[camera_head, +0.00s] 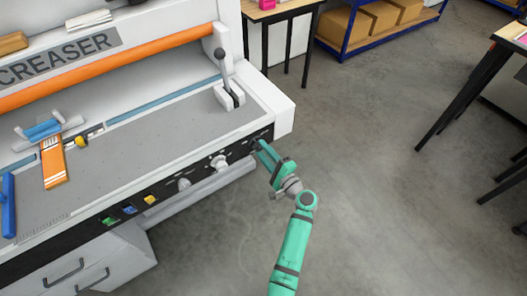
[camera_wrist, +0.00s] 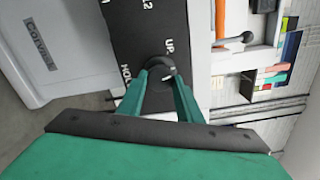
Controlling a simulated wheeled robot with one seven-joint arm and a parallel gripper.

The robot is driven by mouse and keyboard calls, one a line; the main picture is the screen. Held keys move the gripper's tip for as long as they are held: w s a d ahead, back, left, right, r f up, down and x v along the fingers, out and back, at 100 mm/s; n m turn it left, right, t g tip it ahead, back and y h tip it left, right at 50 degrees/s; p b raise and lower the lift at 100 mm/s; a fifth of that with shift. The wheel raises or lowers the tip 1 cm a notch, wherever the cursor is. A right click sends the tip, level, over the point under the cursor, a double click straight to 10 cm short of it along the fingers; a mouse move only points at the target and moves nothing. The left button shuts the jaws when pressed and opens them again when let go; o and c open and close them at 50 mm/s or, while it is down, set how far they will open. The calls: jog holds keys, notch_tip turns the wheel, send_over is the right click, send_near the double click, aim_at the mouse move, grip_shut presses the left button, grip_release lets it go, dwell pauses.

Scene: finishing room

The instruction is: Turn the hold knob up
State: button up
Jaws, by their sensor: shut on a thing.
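The hold knob (camera_wrist: 158,63) is a small dark round knob on the black control strip (camera_wrist: 142,22) in the wrist view. The white words "UP" and "HOLD" are printed around it. My gripper (camera_wrist: 162,77) has its green fingers on either side of the knob and is shut on it. In the head view my gripper (camera_head: 262,149) reaches the right end of the creaser's black front strip. The knob there is small, dark and mostly hidden by the fingers. A small pale mark shows on the knob, but its exact setting is hard to read.
White knobs (camera_head: 218,162) and several coloured buttons (camera_head: 150,199) sit further left on the strip. A black lever (camera_head: 222,65) stands on the creaser's bed (camera_head: 150,140). A blue shelf with boxes (camera_head: 372,17) is at the back.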

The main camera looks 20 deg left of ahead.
jog(key=n, duration=0.9)
jog(key=shift+r, duration=0.1)
jog(key=shift+a+n, duration=0.1)
jog(key=shift+n, duration=0.2)
dwell(0.4)
jog(key=o, duration=1)
jog(key=shift+o, duration=0.2)
